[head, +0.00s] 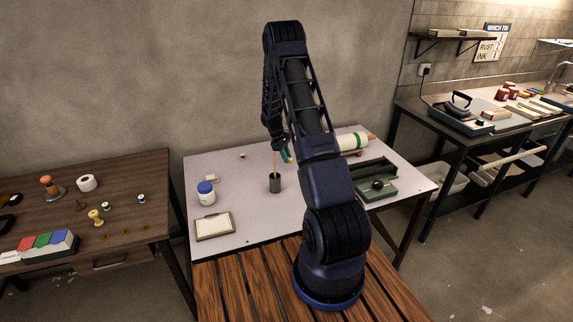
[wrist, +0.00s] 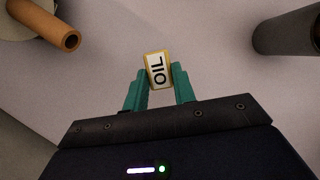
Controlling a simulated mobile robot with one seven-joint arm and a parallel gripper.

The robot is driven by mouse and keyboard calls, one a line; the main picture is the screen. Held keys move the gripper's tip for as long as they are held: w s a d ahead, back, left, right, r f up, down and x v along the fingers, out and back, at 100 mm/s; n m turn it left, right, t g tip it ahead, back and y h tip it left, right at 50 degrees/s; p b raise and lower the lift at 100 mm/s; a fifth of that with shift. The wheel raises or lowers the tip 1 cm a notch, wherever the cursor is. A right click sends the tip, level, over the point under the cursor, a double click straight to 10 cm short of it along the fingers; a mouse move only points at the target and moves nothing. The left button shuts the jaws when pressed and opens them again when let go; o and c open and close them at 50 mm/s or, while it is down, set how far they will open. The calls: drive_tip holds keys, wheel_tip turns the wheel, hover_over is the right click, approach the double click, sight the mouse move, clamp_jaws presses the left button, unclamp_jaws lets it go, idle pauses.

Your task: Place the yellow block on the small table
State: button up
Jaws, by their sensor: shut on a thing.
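My gripper (wrist: 159,83) has teal fingers and is shut on a small yellow block (wrist: 158,70) with a white face lettered OIL. The block sits between the fingertips in the wrist view, with the pale table surface behind it. In the head view my gripper (head: 286,155) is over the back middle of a pale table (head: 235,170), largely behind my dark arm. The block cannot be made out there. How high it is above the surface cannot be told. Which table counts as the small one is not clear.
The pale table holds a blue-lidded jar (head: 206,193), a framed tray (head: 214,226), a dark cup (head: 275,184), a white-and-green roll (head: 350,141) and a green box (head: 377,188). A brown table (head: 130,185) with small items stands left. A workbench (head: 440,125) stands right.

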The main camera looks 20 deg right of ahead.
sight(287, 169)
drive_tip(key=shift+f, duration=2.15)
drive_tip(key=shift+f, duration=0.1)
drive_tip(key=o, duration=0.9)
drive_tip(key=shift+o, duration=0.2)
